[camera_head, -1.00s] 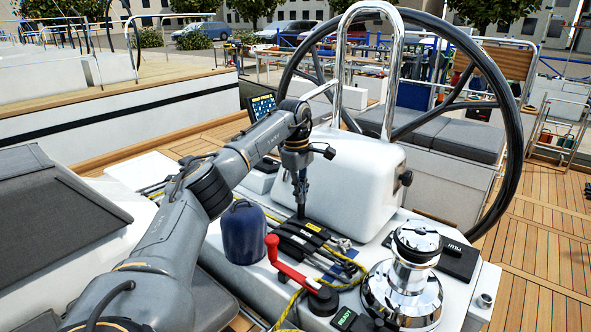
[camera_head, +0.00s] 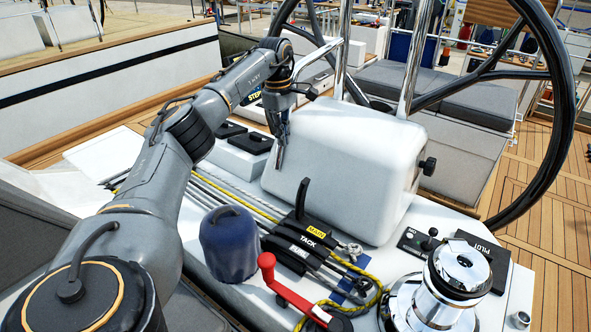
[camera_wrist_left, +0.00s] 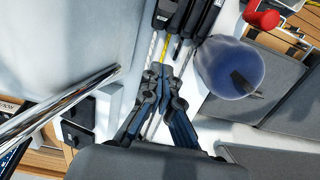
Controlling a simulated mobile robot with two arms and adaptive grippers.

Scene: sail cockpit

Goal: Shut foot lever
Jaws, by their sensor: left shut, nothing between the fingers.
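A bank of black line clutches (camera_head: 292,240) sits on the white deck in front of the pedestal. One black lever (camera_head: 302,197) stands upright at its rear end, near the clutch with the yellow MAIN label. Another label reads TACK; a third is too small to read surely, and I cannot make out a foot label. The bank also shows at the top of the left wrist view (camera_wrist_left: 186,16). My left gripper (camera_head: 279,164) is shut and empty, pointing down above the lines, left of and behind the upright lever, apart from it. It also shows in the left wrist view (camera_wrist_left: 160,72). My right gripper is out of view.
A blue capped canister (camera_head: 229,248) stands left of the clutches. A red-handled crank (camera_head: 285,285) and a chrome winch (camera_head: 452,280) lie in front. The white pedestal (camera_head: 345,165) and wheel (camera_head: 560,120) stand close behind and right. Yellow rope (camera_head: 245,197) runs along the deck.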

